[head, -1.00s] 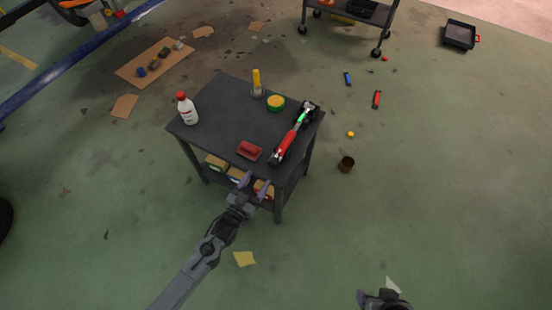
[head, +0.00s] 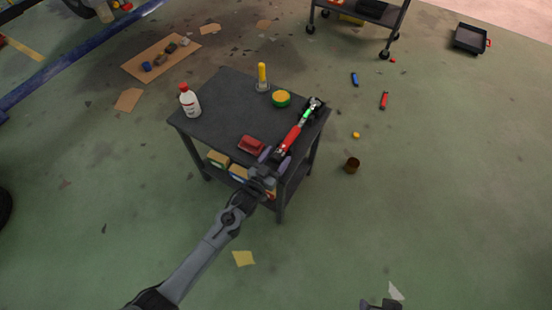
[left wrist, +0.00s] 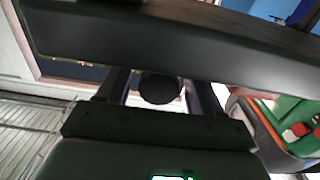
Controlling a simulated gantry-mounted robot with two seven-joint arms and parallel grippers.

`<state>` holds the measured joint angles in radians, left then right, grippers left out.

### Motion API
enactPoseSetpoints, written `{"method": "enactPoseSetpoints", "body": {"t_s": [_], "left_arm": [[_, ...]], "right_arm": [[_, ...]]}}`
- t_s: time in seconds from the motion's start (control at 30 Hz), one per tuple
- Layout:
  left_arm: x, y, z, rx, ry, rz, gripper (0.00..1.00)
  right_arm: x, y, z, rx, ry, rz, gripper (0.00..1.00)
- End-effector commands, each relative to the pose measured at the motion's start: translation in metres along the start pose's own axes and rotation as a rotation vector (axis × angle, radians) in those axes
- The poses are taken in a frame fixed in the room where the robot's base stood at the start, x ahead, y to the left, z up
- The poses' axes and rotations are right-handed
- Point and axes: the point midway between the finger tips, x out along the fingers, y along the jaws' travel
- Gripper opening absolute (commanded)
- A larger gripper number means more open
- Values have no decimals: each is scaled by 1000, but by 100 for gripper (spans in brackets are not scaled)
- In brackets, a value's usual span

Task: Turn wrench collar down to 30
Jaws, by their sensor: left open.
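The torque wrench (head: 293,136) has a red handle, a green-lit section and a dark head. It lies along the right side of the black cart's top (head: 225,120), its head toward the back corner. My left gripper (head: 275,158) is open at the cart's front edge, close to the wrench's near handle end. I cannot tell if they touch. In the left wrist view the two fingers (left wrist: 162,92) stand apart with a dark round shape between them that I cannot identify. The collar's scale is too small to read. My right gripper (head: 380,304) shows only partly at the bottom edge.
A red block-like item (head: 251,145), a white bottle with red cap (head: 189,101), a yellow-handled tool (head: 263,78) and a green-yellow round item (head: 281,98) stand on the cart. Boxes (head: 218,160) fill its lower shelf. A brown cup (head: 352,165) stands on the floor to the right.

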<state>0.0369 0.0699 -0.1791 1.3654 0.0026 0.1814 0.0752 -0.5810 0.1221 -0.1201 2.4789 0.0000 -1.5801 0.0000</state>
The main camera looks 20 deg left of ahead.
Motion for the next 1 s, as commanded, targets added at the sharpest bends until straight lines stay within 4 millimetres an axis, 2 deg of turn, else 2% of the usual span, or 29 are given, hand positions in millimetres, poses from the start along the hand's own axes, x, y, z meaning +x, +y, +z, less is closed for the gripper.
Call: {"method": "enactPoseSetpoints", "body": {"t_s": [0.1, 0.47, 0.77, 1.0], "left_arm": [[0, 0, 0, 0, 0, 0, 66], [0, 0, 0, 0, 0, 0, 11], [0, 0, -1, -33, -1, -1, 10], [0, 0, -3, -159, -1, -1, 10]], "right_arm": [[-1, -1, -1, 4, 2, -3, 62], [-1, -2, -1, 6, 4, -5, 62], [-5, 0, -2, 2, 3, -1, 62], [-16, 2, -6, -4, 2, 3, 62]]}}
